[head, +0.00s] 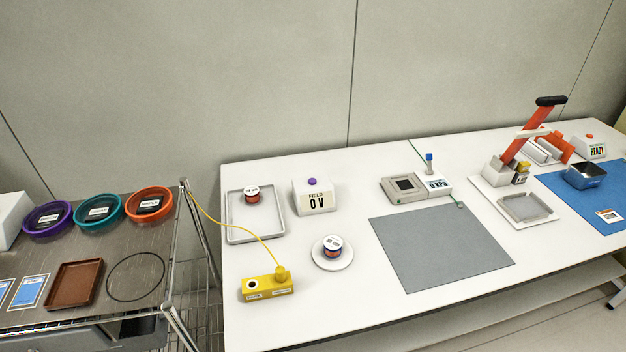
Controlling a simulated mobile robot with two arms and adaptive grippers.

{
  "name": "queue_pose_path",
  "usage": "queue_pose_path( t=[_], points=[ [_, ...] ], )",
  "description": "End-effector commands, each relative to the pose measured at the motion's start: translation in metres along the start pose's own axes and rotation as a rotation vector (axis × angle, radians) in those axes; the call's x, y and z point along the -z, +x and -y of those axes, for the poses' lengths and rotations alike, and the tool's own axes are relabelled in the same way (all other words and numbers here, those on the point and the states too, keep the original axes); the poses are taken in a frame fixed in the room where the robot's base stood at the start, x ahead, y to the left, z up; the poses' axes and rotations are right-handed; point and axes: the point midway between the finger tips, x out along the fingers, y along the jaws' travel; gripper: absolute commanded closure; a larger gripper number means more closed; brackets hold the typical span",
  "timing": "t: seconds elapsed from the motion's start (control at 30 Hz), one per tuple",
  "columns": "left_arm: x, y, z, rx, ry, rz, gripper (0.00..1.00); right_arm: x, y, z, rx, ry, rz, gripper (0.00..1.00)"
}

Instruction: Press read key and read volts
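A white meter box (314,198) stands on the white bench, to the right of a grey tray. Its sloped front label reads "FIELD" with "0 V" below. A purple round key (312,181) sits on top of the box. Nothing covers or touches the key. Neither of my grippers is in this view.
A grey tray (255,238) holds a red spool (252,196). Another spool (332,246) is on a white round dish. A yellow block (265,288) with a yellow cord stands at the front left. A grey mat (440,248) lies bare. A dark cart (95,255) is left.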

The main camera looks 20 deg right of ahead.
Motion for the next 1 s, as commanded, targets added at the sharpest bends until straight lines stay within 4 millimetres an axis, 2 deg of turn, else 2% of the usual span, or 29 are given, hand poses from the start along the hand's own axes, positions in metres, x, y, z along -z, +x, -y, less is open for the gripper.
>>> queue_pose_path(
  t=[0.03,0.27,1.0],
  points=[
    [-0.0001,0.0000,0.0001,0.000,0.000,0.000,0.60,-0.0001,0.0000,0.0001,0.000,0.000,0.000,0.54],
    [-0.0002,0.0000,0.0001,0.000,0.000,0.000,0.60,-0.0001,0.0000,0.0001,0.000,0.000,0.000,1.00],
    [-0.0004,0.0000,0.0001,0.000,0.000,0.001,0.60,-0.0005,0.0000,0.0001,0.000,0.000,0.001,1.00]
  ],
)
